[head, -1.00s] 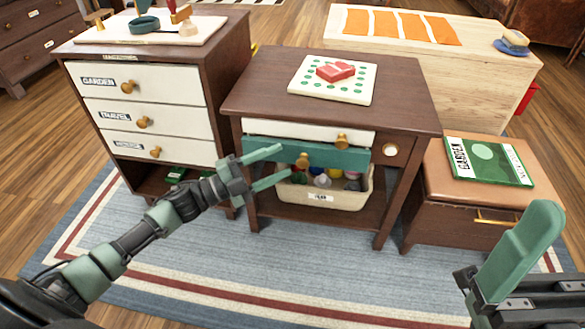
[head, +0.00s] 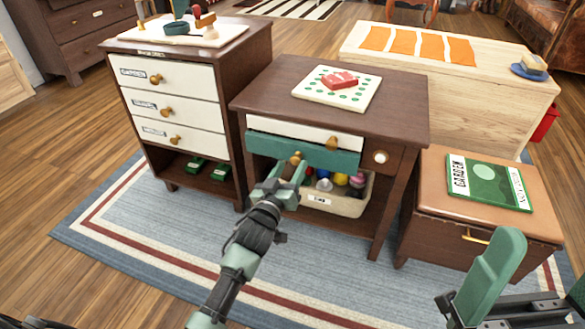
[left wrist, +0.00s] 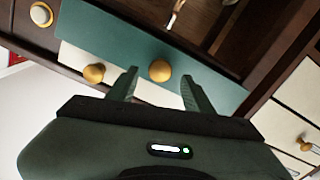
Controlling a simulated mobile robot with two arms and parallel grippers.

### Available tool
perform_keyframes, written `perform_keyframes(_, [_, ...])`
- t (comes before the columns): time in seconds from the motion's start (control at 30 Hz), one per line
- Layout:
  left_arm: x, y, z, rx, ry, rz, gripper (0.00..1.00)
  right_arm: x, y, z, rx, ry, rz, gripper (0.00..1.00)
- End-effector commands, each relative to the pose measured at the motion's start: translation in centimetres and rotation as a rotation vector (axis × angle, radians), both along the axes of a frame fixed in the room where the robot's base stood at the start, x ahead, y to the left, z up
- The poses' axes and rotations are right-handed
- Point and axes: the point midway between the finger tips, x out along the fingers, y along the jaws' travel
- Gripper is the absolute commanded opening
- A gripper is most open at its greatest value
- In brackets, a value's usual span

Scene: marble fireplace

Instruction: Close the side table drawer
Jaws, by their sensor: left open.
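The side table (head: 270,93) has a white upper drawer (head: 290,130) and a green lower drawer (head: 270,146). The green drawer's front appears to stand out a little beyond the white one. My left gripper (head: 287,178) is open in front of the green drawer, with the drawer's round wooden knob (left wrist: 160,70) appearing between its fingertips in the left wrist view. Contact with the knob cannot be told. The white drawer's knob (head: 331,143) is to the right. My right gripper (head: 530,285) is partly in view at the lower right, with its fingers apart.
A bin (head: 335,202) of colored items sits on the table's lower shelf. A cabinet with labelled drawers (head: 185,90) stands at left, and a leather-topped stool (head: 440,215) with a green book (head: 487,182) at right. The rug (head: 165,235) in front is clear.

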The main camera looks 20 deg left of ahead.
Motion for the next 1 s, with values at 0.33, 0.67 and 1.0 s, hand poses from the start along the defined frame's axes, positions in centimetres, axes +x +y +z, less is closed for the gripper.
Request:
perform_keyframes(0.33, [2.4,-0.1,0.0,0.002,0.001,0.0,0.51,0.2,0.1,0.9,-0.004,-0.052,-0.003,1.0])
perform_keyframes(0.67, [2.4,-0.1,0.0,0.003,0.0,0.0,0.07,0.2,0.1,1.0,-0.004,-0.052,-0.003,1.0])
perform_keyframes(1.0, [2.4,-0.1,0.0,0.003,0.0,0.0,0.0,0.2,0.1,0.8,-0.005,-0.047,-0.003,1.0])
